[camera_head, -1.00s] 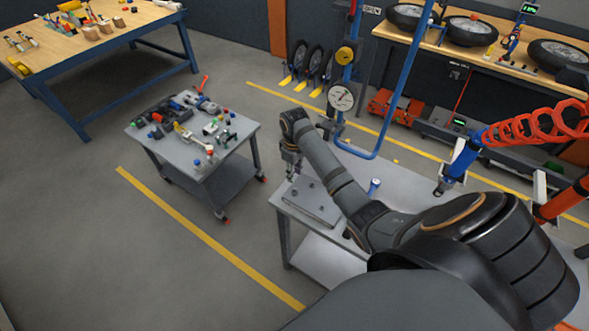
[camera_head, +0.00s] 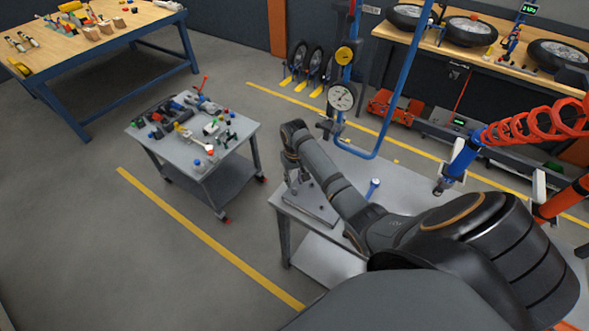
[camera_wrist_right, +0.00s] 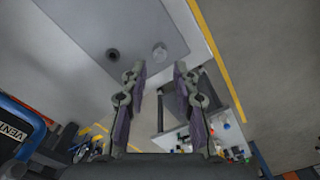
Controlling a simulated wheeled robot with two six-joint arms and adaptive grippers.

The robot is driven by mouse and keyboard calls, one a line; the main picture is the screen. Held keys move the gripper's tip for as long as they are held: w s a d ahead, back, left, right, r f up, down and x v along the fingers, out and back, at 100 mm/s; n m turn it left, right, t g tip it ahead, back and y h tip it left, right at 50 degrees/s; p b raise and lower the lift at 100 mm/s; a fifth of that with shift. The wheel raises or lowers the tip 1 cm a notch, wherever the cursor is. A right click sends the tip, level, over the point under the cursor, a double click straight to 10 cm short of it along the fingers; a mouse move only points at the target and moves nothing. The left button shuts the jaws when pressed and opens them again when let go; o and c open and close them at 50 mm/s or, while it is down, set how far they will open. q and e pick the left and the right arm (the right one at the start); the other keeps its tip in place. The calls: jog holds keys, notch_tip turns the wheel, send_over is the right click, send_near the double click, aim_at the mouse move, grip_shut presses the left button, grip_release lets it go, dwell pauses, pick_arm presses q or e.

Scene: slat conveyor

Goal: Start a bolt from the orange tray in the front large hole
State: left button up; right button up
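A flat grey plate (camera_head: 316,208) lies on the near table; it also fills the upper part of the right wrist view (camera_wrist_right: 95,25). A dark round hole (camera_wrist_right: 113,54) shows in it there. Beside the hole is a pale round thing (camera_wrist_right: 160,50), just beyond my fingertips; I cannot tell whether it is a bolt. My right gripper (camera_wrist_right: 159,72) has its fingers apart, with nothing clearly held between them. In the head view my right gripper (camera_head: 294,186) is low over the plate's far left part. No orange tray can be made out. My left gripper is not in view.
A blue-capped cylinder (camera_head: 374,187) stands on the near table (camera_head: 410,187) right of my forearm. A blue tool (camera_head: 457,163) hangs from an orange coil at right. A cluttered grey cart (camera_head: 233,140) stands left, with open floor between.

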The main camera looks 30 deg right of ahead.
aim_at(294, 189)
jog(key=n+b, duration=0.3)
jog(key=f+n+b, duration=0.1)
jog(key=n+b, duration=0.2)
jog(key=b, duration=0.1)
jog(key=shift+f+n+b, duration=0.1)
jog(key=shift+n+b, duration=0.2)
jog(key=shift+n, duration=0.3)
jog(key=shift+f, duration=1.45)
jog(key=c, duration=0.6)
jog(key=shift+r+m+p, duration=0.2)
jog(key=shift+m+p, duration=0.7)
jog(key=shift+p, duration=0.05)
jog(key=shift+m+p, duration=0.4)
jog(key=shift+f, duration=0.15)
